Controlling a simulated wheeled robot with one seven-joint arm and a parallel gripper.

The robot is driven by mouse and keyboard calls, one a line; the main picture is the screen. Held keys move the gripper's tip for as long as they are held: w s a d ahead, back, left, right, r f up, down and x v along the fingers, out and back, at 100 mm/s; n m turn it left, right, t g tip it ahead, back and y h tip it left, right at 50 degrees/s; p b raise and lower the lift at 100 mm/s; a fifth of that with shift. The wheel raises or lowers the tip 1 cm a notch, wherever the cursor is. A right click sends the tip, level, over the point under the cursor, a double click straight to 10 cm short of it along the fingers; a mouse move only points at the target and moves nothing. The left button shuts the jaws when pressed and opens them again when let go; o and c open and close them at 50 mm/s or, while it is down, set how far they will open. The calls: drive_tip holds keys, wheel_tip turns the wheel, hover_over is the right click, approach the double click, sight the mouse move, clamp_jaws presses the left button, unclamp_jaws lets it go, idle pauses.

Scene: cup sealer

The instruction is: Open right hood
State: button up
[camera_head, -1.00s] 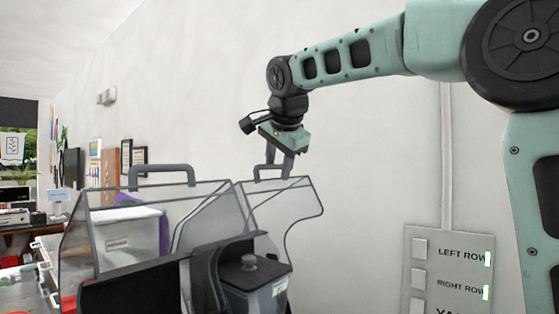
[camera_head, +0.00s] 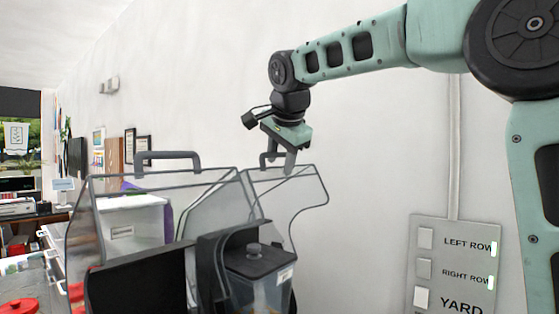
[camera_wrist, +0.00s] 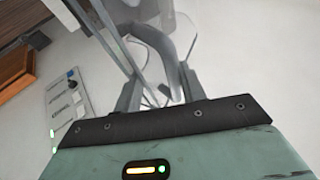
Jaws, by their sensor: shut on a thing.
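The right hood (camera_head: 306,195) is a clear panel with dark edges and a grey handle on top. Its handle (camera_head: 264,160) is partly hidden by my fingers. My gripper (camera_head: 280,160) points down from above and is shut on this handle. In the wrist view my gripper (camera_wrist: 160,92) has one finger on each side of the picture's middle, with the hood's clear, curved parts beyond. The exact contact is hard to see there. How far the hood is tilted is hard to tell.
The left hood (camera_head: 105,205), also clear, has its own handle (camera_head: 168,156). A blender jar (camera_head: 258,262) stands below the right hood. A wall panel (camera_head: 426,255) with labelled buttons is at the right. Plain wall lies behind my arm.

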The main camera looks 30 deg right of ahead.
drive_tip(key=shift+r, duration=0.1)
drive_tip(key=b+v, duration=0.3)
drive_tip(key=v, duration=1.4)
drive_tip(key=shift+s, duration=0.15)
drive_tip(key=shift+a, duration=0.1)
